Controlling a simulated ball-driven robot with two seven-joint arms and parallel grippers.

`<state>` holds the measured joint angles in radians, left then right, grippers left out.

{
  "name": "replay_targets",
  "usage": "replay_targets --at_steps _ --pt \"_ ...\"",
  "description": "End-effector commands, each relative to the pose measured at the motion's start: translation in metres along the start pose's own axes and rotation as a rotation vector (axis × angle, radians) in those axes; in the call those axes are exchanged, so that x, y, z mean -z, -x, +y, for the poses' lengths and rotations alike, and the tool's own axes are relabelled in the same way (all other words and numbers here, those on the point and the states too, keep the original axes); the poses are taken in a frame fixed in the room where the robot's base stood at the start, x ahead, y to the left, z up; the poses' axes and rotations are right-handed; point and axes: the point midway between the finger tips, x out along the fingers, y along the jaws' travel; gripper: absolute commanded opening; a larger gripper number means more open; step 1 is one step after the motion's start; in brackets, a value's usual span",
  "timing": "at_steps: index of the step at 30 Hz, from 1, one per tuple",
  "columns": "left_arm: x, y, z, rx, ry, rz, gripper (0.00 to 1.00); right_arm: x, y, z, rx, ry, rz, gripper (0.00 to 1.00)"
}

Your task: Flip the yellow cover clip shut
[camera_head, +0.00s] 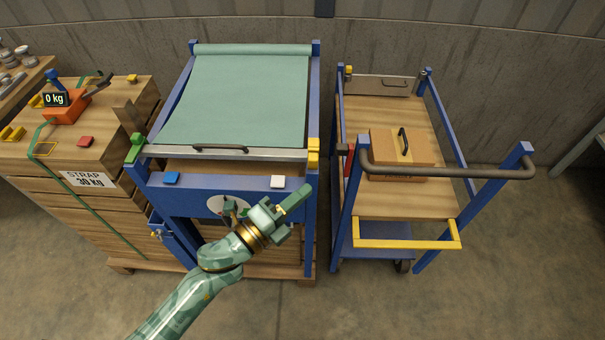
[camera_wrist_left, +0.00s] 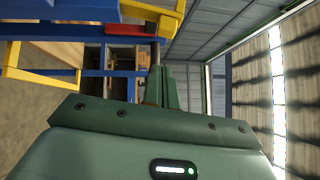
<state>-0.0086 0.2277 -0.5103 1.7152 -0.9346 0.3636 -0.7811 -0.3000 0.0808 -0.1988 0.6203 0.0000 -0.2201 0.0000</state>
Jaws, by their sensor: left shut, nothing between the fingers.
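The yellow cover clip (camera_head: 313,153) sits on the right front post of the blue stand, at the right end of the metal bar along the front edge of the green cover (camera_head: 240,95). Whether the clip is folded over the bar is too small to tell. My left gripper (camera_head: 306,191) is shut and empty, below and slightly left of the clip and apart from it. In the left wrist view the shut fingers (camera_wrist_left: 160,86) point up the picture, with a yellow part (camera_wrist_left: 152,11), likely the clip, beyond them. My right gripper is not in view.
A trolley with a brown handle (camera_head: 450,170) and yellow bar (camera_head: 408,245) stands close on the right. Wooden crates (camera_head: 90,210) stand left.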

Motion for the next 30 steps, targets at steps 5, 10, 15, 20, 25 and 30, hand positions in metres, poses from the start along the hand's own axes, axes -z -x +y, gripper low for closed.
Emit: replay_targets --at_steps 5,10,15,20,25,30 --pt "-0.016 -0.023 0.000 0.000 -0.003 0.000 0.00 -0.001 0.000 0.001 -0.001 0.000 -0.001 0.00" --pt "-0.026 -0.033 0.000 -0.001 0.000 0.000 0.00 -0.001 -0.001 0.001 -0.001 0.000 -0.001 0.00" --pt "-0.028 -0.035 0.000 -0.001 0.001 0.000 0.00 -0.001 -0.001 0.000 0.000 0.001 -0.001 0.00" --pt "-0.028 -0.035 0.000 -0.001 0.001 0.000 0.00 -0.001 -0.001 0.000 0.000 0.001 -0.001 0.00" --pt "-0.029 -0.034 -0.001 -0.005 0.004 0.000 0.00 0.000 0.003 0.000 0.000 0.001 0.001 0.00" --pt "-0.037 -0.030 -0.009 -0.032 0.030 0.000 0.00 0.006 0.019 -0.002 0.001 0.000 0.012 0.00"
